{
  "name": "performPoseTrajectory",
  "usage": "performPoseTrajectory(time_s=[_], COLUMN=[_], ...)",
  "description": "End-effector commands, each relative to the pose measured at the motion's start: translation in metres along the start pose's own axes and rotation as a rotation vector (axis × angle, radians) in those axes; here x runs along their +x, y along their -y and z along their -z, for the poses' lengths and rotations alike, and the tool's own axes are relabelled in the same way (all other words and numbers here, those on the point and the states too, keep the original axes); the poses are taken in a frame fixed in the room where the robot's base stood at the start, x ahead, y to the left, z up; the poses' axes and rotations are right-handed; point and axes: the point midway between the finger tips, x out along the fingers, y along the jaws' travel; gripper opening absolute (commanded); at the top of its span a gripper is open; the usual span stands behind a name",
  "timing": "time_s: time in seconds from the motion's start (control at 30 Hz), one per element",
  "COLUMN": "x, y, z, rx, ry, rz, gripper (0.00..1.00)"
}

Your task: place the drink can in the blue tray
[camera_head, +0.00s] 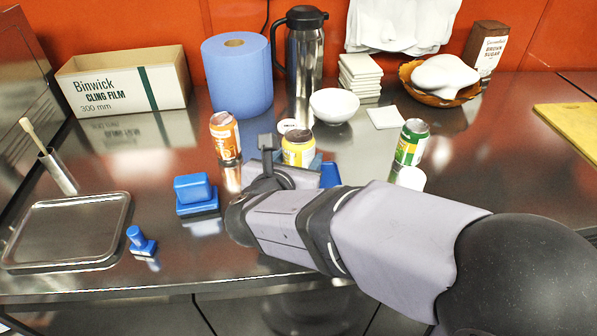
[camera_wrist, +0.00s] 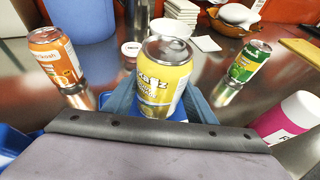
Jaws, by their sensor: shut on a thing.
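A yellow drink can (camera_head: 298,149) stands near the middle of the counter, about upright. In the wrist view the yellow can (camera_wrist: 163,78) sits between the fingers of my gripper (camera_wrist: 165,103), which is shut on it. In the head view my gripper (camera_head: 290,172) is partly hidden by my wrist.
An orange can (camera_head: 225,136) stands left and a green can (camera_head: 411,143) right. A blue block (camera_head: 193,188), a blue stamp-like piece (camera_head: 140,241) and a metal tray (camera_head: 70,230) lie left. A white bowl (camera_head: 334,105) stands behind.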

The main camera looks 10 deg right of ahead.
Motion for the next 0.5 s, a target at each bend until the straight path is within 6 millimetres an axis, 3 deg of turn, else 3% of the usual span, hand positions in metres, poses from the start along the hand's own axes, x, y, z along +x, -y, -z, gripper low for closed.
performPoseTrajectory(time_s=[0.3, 0.5], x=[0.012, 0.014], y=[0.0, 0.0], z=[0.029, 0.033], rx=[-0.003, 0.0], ry=[0.0, 0.002], rz=[0.001, -0.001], gripper=[0.13, 0.13])
